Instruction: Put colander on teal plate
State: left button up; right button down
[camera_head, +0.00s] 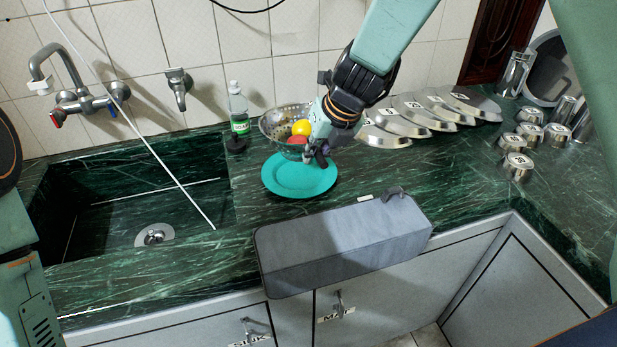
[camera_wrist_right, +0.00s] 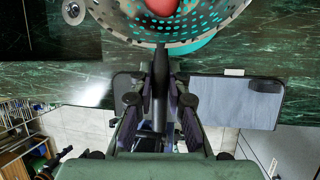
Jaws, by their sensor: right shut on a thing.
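The metal colander (camera_head: 272,127) has a perforated wall and holds a yellow ball-like item (camera_head: 301,128) and a red one (camera_head: 296,141). The round teal plate (camera_head: 300,182) lies on the green counter, just in front of the colander in the head view. Whether the colander touches the counter is hidden. My left gripper is out of view.
A bottle (camera_head: 238,112) with a green label stands left of the colander. Metal lids (camera_head: 410,115) lean to the right, with several small canisters (camera_head: 530,135) beyond. A grey box (camera_head: 345,240) is at the counter's front edge. The sink (camera_head: 150,205) is left.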

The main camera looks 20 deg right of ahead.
notch_tip(320, 180, down, 7)
jog(key=b, duration=0.3)
jog(key=shift+f+b, duration=0.15)
jog(key=shift+b, duration=0.25)
jog(key=shift+w+a+f, duration=0.15)
jog(key=shift+a+f, duration=0.05)
jog(key=shift+f, duration=0.05)
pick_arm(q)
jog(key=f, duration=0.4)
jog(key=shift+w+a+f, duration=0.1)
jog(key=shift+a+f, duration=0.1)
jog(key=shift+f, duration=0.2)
pick_arm(e)
jog(key=c, duration=1.5)
grip_release()
jog(key=shift+s+d, duration=0.1)
jog(key=shift+s, duration=0.1)
jog(key=shift+o, duration=0.9)
jog(key=shift+w, duration=0.15)
